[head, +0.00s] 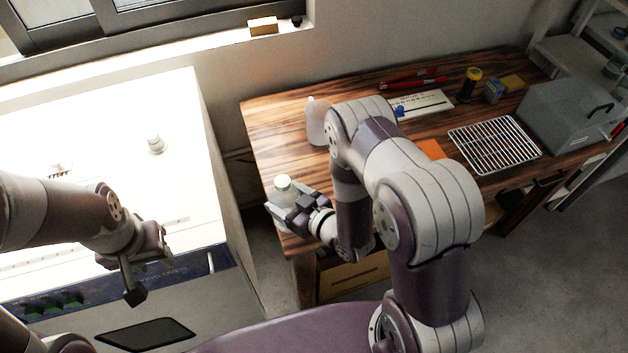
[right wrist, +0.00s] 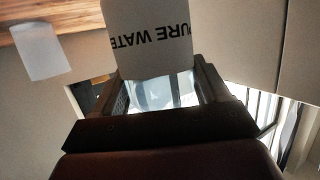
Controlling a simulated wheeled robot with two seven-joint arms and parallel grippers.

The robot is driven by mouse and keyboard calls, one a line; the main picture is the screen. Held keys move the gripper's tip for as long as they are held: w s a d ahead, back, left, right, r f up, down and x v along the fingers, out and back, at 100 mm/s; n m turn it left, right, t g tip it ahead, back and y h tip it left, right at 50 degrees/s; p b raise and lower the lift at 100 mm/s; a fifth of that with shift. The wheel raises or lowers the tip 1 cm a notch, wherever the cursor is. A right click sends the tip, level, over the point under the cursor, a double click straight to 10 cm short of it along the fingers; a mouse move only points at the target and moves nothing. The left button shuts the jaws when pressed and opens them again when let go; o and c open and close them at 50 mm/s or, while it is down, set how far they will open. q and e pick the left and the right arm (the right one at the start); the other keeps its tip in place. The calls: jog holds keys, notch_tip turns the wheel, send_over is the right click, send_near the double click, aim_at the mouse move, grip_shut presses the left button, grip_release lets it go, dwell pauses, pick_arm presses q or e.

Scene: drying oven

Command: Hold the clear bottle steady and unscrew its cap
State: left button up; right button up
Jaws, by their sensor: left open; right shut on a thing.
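The clear bottle (head: 286,196) stands upright at the near left corner of the wooden table, with its pale cap (head: 283,182) on top. My right gripper (head: 291,212) is shut on the bottle's body from the right. In the right wrist view the bottle (right wrist: 150,35) sits between both fingers, and its white label reads "PURE WATE", upside down. Its cap is out of that view. My left gripper (head: 142,276) is open and empty in front of the drying oven, well to the left of the bottle and apart from it.
The white drying oven (head: 105,150) fills the left, with a small white container (head: 155,145) on top. A translucent bottle (head: 318,122) stands behind the clear one. A wire rack (head: 495,145) and a grey box (head: 568,112) are at the table's right. A gap separates oven and table.

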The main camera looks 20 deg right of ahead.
jog(key=a+n+y, duration=0.1)
jog(key=a+n+g+y, duration=0.1)
jog(key=a, duration=0.1)
jog(key=shift+s+a, duration=0.2)
jog(key=shift+a, duration=0.05)
grip_shut()
jog(key=shift+m+h, duration=0.4)
jog(key=w+d, duration=0.1)
jog(key=w+d+r+b, duration=0.1)
jog(key=d, duration=0.1)
jog(key=shift+w+d+r, duration=0.2)
jog(key=shift+w+d, duration=0.05)
jog(key=shift+w, duration=0.1)
jog(key=s+d+r+m+t+h+b, duration=0.1)
jog(key=s+d+r+m+h+b, duration=0.1)
jog(key=d+r, duration=0.45)
jog(key=s+d+r+m+t+h+b, duration=0.1)
jog(key=s+d+r+b, duration=0.15)
jog(key=d, duration=0.75)
jog(key=w+a+f+b, duration=0.1)
jog(key=w+a+f, duration=0.6)
jog(key=a+f, duration=0.3)
jog(key=shift+a+f+n+y+b, duration=0.15)
jog(key=shift+f+n+y+b, duration=0.2)
jog(key=shift+f, duration=0.6)
